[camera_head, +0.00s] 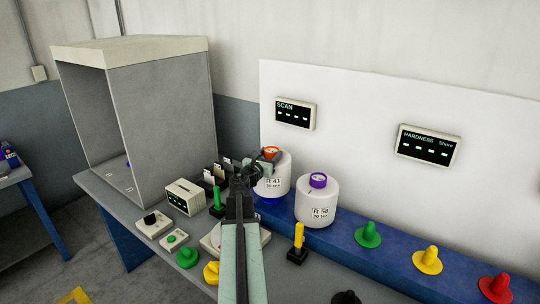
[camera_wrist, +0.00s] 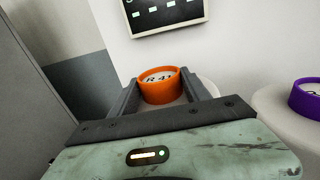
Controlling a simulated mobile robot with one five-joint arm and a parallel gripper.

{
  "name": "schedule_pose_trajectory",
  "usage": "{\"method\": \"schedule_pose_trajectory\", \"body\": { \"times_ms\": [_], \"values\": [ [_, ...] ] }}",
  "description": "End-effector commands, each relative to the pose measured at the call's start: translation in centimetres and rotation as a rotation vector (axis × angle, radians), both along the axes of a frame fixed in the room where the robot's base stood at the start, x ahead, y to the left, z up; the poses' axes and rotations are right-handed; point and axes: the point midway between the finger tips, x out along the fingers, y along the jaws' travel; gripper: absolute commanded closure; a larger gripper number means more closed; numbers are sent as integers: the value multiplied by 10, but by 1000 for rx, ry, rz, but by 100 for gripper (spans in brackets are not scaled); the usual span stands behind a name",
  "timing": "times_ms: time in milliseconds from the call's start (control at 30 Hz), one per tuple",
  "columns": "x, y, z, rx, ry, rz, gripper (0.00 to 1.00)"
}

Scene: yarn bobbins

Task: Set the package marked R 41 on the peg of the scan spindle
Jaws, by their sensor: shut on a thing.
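The package marked R 41 (camera_head: 272,186) is a white bobbin with an orange core. It is upright over a rounded blue base (camera_head: 269,201) at the left end of the blue shelf; I cannot tell whether it is lifted. My gripper (camera_head: 265,160) is shut on its orange core from above. In the wrist view the orange core (camera_wrist: 160,92), with its R 41 label, sits between my gripper's fingers (camera_wrist: 165,95). A SCAN display (camera_head: 295,115) hangs on the white panel behind. I cannot clearly make out the scan spindle's peg.
The package R 58 (camera_head: 317,205), with a purple core, stands close right. Green (camera_head: 368,233), yellow (camera_head: 427,258) and red (camera_head: 495,287) pegs line the blue shelf (camera_head: 395,250). A tall grey booth (camera_head: 165,110) stands left. Small boxes and knobs crowd the bench front.

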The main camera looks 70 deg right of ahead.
Motion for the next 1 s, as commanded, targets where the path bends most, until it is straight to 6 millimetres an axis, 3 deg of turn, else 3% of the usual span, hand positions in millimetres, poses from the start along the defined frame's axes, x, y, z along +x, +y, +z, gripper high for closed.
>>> {"method": "schedule_pose_trajectory", "body": {
  "times_ms": [533,1000],
  "values": [
    [0,0,-39,-1,2,0,100],
    [0,0,-42,-1,2,0,100]
  ]
}}
